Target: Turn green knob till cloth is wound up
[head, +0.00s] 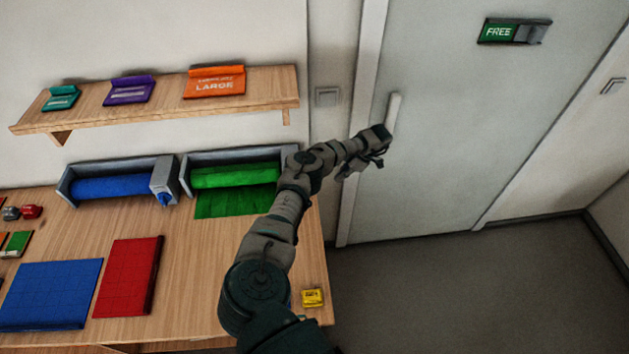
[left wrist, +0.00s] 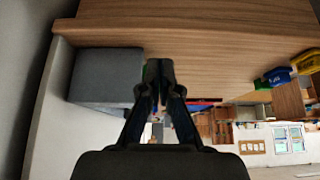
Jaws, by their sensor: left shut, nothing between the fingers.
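The green cloth (head: 235,203) hangs from its roll (head: 235,175) in a grey holder (head: 187,172) and lies partly spread on the table. My left arm covers the holder's right end, so the green knob is hidden in the head view. My left gripper (head: 365,168) is raised to the right of the holder, past the table's right edge in the picture. In the left wrist view, its fingers (left wrist: 158,70) are shut and empty. A grey block (left wrist: 105,75), probably the holder's end, is beside them. A small green patch, perhaps the knob, shows at the fingertips. My right gripper is not seen.
A similar holder with a blue roll (head: 110,187) and blue knob (head: 164,200) stands to the left. A shelf (head: 160,105) is above, a door (head: 470,130) at right.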

